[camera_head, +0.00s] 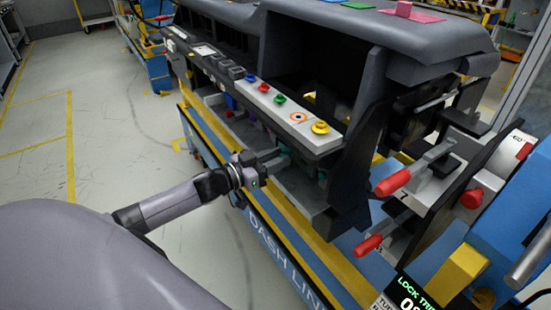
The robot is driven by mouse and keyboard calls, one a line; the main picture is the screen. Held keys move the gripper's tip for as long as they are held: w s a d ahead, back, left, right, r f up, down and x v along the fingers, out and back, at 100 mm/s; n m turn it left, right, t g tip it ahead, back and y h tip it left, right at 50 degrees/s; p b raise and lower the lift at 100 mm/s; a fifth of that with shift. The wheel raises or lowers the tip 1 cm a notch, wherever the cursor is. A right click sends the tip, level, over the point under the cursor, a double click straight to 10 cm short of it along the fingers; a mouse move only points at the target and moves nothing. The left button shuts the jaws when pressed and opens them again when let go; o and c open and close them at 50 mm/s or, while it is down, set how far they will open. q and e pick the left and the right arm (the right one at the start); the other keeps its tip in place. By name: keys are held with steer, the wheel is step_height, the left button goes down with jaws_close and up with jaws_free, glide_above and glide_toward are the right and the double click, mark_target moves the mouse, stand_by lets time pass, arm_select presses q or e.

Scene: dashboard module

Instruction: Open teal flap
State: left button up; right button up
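My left gripper (277,163) reaches in from the left, low at the front of the grey dashboard module (375,30). Its fingertips are at the dark opening below the pale button strip (289,112). They are small and partly hidden, so I cannot tell whether they are open or shut, or touching anything. A little teal (322,177) shows in the shadow just right of the fingertips, probably part of the teal flap. Most of it is hidden, and I cannot tell how far it stands open. My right gripper is not in view.
The strip carries red, blue, green and yellow buttons, the yellow one (320,127) at its right end. Red-handled clamps (393,183) stand at the right. A blue and yellow base (285,240) runs below the module. The floor at the left is mostly clear.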

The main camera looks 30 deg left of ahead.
mark_target(280, 156)
arm_select(q)
jaws_close()
steer(key=shift+a+h, duration=0.1)
steer(key=shift+h, duration=0.2)
steer(key=a+m+g+h+b, duration=0.1)
steer(key=m+g+h+b, duration=0.1)
steer(key=b, duration=0.1)
steer(key=a+m+g+h+b, duration=0.1)
steer(key=m+g+h+b, duration=0.2)
steer(key=b, duration=0.1)
steer(key=a+m+g+h+b, duration=0.1)
steer(key=m+g+h+b, duration=0.1)
steer(key=h+b, duration=0.1)
steer(key=shift+s+a+m+g+b, duration=0.3)
steer(key=shift+s+a+b, duration=0.1)
steer(key=shift+b, duration=0.2)
steer(key=shift+o, duration=1.8)
jaws_free()
steer(key=shift+a, duration=0.1)
